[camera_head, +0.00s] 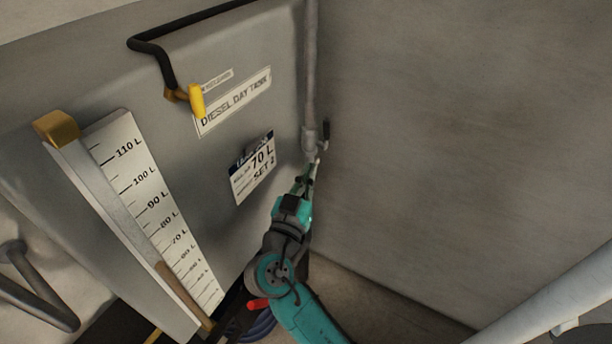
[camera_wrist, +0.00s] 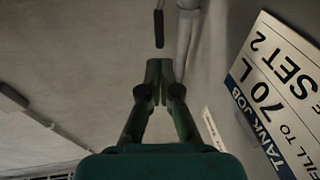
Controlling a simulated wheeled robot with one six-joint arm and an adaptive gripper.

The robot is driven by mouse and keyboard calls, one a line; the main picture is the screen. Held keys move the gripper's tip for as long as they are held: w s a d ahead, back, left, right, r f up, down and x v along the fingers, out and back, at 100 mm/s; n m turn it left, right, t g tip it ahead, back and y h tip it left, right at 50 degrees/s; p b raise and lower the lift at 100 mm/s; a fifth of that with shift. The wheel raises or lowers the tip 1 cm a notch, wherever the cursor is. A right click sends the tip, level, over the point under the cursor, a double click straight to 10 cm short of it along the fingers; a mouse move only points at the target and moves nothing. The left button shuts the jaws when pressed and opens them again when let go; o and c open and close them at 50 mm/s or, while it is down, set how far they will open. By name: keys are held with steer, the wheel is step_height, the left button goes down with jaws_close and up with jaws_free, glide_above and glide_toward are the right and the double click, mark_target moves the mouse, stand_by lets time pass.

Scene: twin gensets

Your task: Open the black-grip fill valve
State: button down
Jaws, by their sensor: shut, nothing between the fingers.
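A grey vertical pipe (camera_head: 311,60) runs down the tank's far corner and carries the fill valve (camera_head: 310,138). The valve's dark lever (camera_head: 324,132) sticks out to the right of the pipe. In the wrist view the black grip (camera_wrist: 159,28) hangs just beyond my fingertips, beside the pale pipe (camera_wrist: 185,42). My gripper (camera_wrist: 159,70) is shut and empty, with a small gap between its tips and the grip. In the head view my gripper (camera_head: 312,170) is just below the valve; its fingertips are small there and contact is hard to judge.
The grey diesel day tank (camera_head: 235,55) bears a 70 L job card (camera_head: 253,170), a yellow-grip valve (camera_head: 197,99) on a black hose, and a level gauge (camera_head: 150,200). A bare wall (camera_head: 460,130) stands close on the right. A red handle (camera_head: 258,304) shows beside my arm.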

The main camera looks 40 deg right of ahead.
mark_target(326, 129)
steer(key=x, duration=1)
steer(key=shift+w+d, duration=0.15)
steer(key=shift+d, duration=0.1)
steer(key=shift+w+d+r, duration=0.35)
steer(key=shift+d+r, duration=0.05)
steer(key=shift+d, duration=0.3)
steer(key=shift+a, duration=0.1)
